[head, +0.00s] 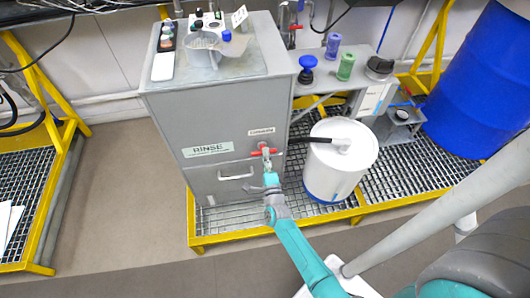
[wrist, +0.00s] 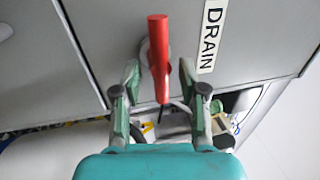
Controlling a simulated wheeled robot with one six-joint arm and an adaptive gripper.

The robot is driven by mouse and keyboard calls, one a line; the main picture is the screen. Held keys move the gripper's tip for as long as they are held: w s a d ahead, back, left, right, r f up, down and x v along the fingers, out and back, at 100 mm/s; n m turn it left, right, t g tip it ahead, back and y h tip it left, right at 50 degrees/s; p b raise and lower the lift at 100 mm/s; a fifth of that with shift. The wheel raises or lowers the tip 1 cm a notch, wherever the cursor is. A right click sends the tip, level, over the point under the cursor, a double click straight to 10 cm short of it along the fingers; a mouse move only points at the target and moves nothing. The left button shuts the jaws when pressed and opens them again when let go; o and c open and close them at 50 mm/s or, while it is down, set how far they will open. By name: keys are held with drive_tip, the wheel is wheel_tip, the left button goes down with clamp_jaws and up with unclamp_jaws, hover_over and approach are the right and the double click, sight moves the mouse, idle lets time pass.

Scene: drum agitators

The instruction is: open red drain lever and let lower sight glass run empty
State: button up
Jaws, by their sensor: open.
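The red drain lever (wrist: 158,45) shows in the wrist view on a grey panel, beside a white label (wrist: 212,35) reading DRAIN. My gripper (wrist: 159,78) is open, with one finger on each side of the lever's lower part. Gaps show between the fingers and the lever; contact cannot be made out. In the head view the red lever (head: 264,151) sits on the front of the grey cabinet (head: 235,105), and my gripper (head: 270,177) is just below it. I cannot make out a lower sight glass in either view.
A white drum (head: 342,165) with a dark bar over its lid stands close right of my gripper on a yellow-edged grating (head: 230,240). A blue barrel (head: 475,80) stands far right. Cups and bottles stand on the cabinet top. The floor (head: 120,200) at left is clear.

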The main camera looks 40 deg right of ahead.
drive_tip(key=v, duration=1)
drive_tip(key=s+a+r+n+y, duration=0.3)
drive_tip(key=s+a+n, duration=0.35)
drive_tip(key=s, duration=0.25)
drive_tip(key=s+a+r+n+y, duration=0.3)
drive_tip(key=s+a+n+y, duration=0.15)
drive_tip(key=s+n, duration=0.3)
drive_tip(key=s+a+r+n+g+y, duration=0.1)
drive_tip(key=s+a+r+n+y, duration=0.1)
drive_tip(key=s+r+n, duration=0.3)
drive_tip(key=s+a+r+n+g+y, duration=0.1)
drive_tip(key=s+a+r+n, duration=0.3)
drive_tip(key=s+r+n, duration=0.2)
wheel_tip(320, 180, up, 4)
drive_tip(key=shift+s+a+f+y, duration=0.1)
drive_tip(key=shift+s+a+y, duration=0.25)
drive_tip(key=shift+s, duration=0.85)
